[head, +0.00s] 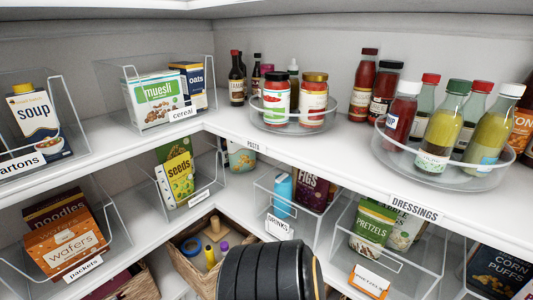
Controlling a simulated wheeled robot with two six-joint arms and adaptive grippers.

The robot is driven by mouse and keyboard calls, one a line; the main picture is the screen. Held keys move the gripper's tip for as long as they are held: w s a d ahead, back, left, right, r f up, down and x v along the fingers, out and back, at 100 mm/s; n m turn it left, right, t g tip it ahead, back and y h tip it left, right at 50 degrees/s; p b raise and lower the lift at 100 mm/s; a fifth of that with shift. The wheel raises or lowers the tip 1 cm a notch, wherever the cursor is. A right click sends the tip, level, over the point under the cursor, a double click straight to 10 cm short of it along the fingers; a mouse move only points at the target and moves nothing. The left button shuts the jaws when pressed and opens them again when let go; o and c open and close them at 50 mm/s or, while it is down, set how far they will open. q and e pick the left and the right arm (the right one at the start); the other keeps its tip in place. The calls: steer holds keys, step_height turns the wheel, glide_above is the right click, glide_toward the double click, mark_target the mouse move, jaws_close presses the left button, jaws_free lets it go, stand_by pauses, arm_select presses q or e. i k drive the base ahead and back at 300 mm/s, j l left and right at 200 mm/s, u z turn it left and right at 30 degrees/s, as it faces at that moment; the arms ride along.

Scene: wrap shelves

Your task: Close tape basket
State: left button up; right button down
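A wicker basket (183,269) stands on the lower shelf in the corner, low in the head view, open at the top. Inside it are a blue ring-shaped item (191,245), a tan upright piece (215,225), a yellow item (210,257) and a purple-topped item (224,247). I cannot read a tape label on it. A large black ribbed rounded form close to the camera hides its right front part. A second wicker basket (143,287) is partly in view at the bottom left. Neither gripper can be made out.
Clear bins hold cereal (158,101), soup (38,122), wafers (72,248), seeds (178,180), drinks (283,190) and pretzels (372,226). Two clear round trays, one with jars (276,98) and one with dressing bottles (443,128), stand on the upper shelf. Its front edge (330,172) overhangs the lower level.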

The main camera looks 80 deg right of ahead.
mark_target(193, 271)
steer(key=z, duration=2.25)
